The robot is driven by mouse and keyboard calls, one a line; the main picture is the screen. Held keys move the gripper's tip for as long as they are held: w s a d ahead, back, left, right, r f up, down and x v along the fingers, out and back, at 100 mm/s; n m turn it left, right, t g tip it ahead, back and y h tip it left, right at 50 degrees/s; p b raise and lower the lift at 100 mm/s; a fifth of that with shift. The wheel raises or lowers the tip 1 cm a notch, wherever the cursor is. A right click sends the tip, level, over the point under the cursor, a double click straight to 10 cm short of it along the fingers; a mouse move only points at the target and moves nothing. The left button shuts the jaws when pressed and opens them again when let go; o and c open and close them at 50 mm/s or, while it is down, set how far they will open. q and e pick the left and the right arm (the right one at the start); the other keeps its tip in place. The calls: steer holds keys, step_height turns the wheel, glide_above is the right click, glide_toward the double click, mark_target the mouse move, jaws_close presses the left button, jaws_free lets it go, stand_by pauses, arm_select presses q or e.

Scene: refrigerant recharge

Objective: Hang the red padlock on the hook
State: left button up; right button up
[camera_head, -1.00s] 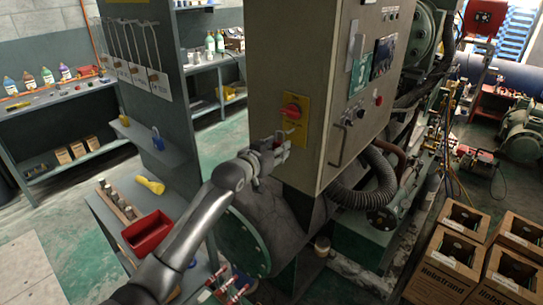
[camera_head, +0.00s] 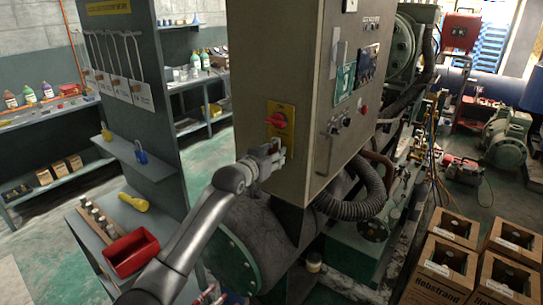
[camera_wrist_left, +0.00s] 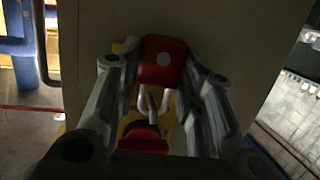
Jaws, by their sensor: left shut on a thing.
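My left gripper (camera_head: 270,162) is shut on the red padlock (camera_wrist_left: 162,62) in front of the beige cabinet, just below the red rotary switch (camera_head: 277,119) on its yellow plate. In the left wrist view the padlock's red body sits between the fingers (camera_wrist_left: 166,85), its pale shackle extending down the picture toward the red switch knob (camera_wrist_left: 143,140). The padlock is mostly hidden by the fingers in the head view. A blue padlock (camera_head: 141,157) and a yellow padlock (camera_head: 106,135) are at the shelf on the grey panel at left. I cannot make out the hook clearly. My right gripper is not in view.
The beige cabinet (camera_head: 275,60) stands close behind my gripper. A red bin (camera_head: 132,252) and a yellow flashlight (camera_head: 134,202) are on the bench at lower left. White looped cables with tags (camera_head: 122,88) hang on the panel. Cardboard boxes (camera_head: 447,266) stand at lower right.

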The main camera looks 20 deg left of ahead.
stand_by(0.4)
arm_select(q)
steer(key=o, duration=1)
